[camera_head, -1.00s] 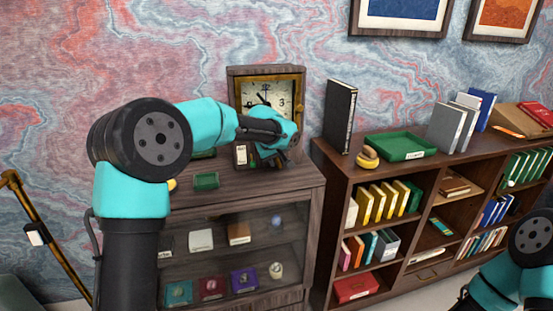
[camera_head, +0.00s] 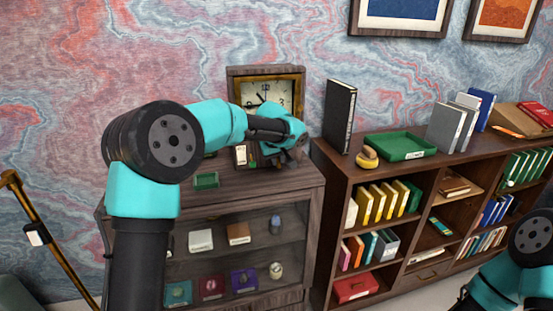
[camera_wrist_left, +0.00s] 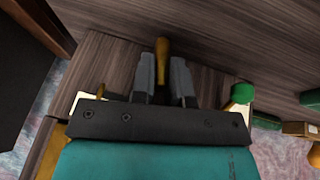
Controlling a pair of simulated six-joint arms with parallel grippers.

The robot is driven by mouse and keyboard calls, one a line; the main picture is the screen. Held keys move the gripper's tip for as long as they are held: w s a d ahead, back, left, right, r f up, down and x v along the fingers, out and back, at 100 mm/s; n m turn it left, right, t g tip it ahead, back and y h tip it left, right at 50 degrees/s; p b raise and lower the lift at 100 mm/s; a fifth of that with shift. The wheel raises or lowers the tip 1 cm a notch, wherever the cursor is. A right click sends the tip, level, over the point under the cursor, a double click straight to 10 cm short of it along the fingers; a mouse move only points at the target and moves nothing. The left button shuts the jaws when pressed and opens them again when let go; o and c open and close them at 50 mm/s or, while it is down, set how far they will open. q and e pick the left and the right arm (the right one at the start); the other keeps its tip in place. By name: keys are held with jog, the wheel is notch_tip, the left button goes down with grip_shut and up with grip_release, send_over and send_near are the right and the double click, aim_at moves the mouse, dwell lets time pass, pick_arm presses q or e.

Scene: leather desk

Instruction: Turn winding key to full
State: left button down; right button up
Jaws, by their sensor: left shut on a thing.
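A wooden clock (camera_head: 266,70) with a brass-edged cream dial stands on top of the cabinet against the wall. My left arm covers the lower part of it. My left gripper (camera_head: 292,158) is low in front of the clock's right side, its fingertips hard to see there. In the left wrist view my left gripper (camera_wrist_left: 163,78) has its two grey fingers on either side of a brass key-like piece (camera_wrist_left: 162,48), and is shut on it. Only part of my right arm shows, at the lower right.
The cabinet top (camera_head: 295,178) holds a small green tray (camera_head: 206,180). To the right, a bookshelf carries a black binder (camera_head: 340,115), a yellow ring-like object (camera_head: 367,157) and a green tray (camera_head: 398,145). In the left wrist view a green round object (camera_wrist_left: 242,93) is right of the fingers.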

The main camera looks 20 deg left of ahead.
pick_arm(q)
jog(key=y, duration=0.1)
jog(key=g+y, duration=0.2)
jog(key=shift+w+d+m, duration=0.25)
jog(key=shift+d+m, duration=0.1)
jog(key=shift+m, duration=0.05)
jog(key=y, duration=0.1)
jog(key=g+y, duration=0.2)
jog(key=shift+w+d+f+m+y, duration=0.1)
jog(key=shift+d+f+m+y, duration=0.05)
jog(key=shift+d+m+y, duration=0.2)
jog(key=y, duration=0.1)
jog(key=m+g+y, duration=0.1)
jog(key=y, duration=0.1)
jog(key=shift+w+f, duration=0.15)
jog(key=shift+f, duration=0.05)
jog(key=g+y, duration=0.1)
jog(key=m+g+y, duration=0.1)
jog(key=y, duration=0.1)
jog(key=shift+d+f, duration=0.15)
jog(key=shift+f, duration=0.05)
jog(key=shift+y, duration=0.25)
jog(key=c, duration=1.1)
grip_release()
jog(key=shift+d, duration=0.1)
